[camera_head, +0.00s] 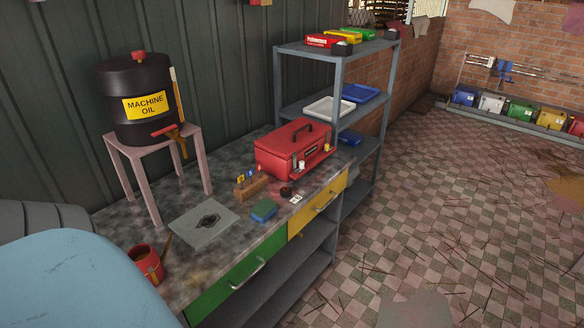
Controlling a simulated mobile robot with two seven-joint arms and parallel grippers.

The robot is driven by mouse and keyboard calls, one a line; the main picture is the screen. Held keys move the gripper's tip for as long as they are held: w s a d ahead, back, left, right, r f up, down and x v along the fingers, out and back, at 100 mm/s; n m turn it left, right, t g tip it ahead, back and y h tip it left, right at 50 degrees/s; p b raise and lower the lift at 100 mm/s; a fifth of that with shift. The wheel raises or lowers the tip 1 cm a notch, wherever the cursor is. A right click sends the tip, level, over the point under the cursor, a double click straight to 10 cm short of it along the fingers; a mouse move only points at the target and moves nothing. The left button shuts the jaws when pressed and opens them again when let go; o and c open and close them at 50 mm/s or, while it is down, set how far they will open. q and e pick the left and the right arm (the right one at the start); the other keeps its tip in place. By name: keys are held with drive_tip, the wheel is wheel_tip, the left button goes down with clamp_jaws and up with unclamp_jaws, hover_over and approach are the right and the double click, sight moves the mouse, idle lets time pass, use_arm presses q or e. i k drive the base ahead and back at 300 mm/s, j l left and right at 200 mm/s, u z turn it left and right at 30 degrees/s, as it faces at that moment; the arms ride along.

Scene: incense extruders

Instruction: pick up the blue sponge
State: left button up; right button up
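The blue sponge (264,210) lies flat on the grey workbench (190,268), near its front edge, above the seam between the green drawer and the yellow drawer. It looks like a small block with a greenish side. Nothing covers it. Neither of my grippers is in view.
A red can (146,264) stands at the front left. The oil drum (136,99) sits on a pink stand.

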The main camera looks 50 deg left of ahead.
sight(264, 210)
drive_tip(key=i, duration=1.7)
drive_tip(key=i+u, duration=0.1)
drive_tip(key=i, duration=0.7)
drive_tip(key=i+l+u, duration=0.1)
drive_tip(key=i, duration=0.7)
drive_tip(key=i+l+u, duration=0.1)
drive_tip(key=u, duration=3.45)
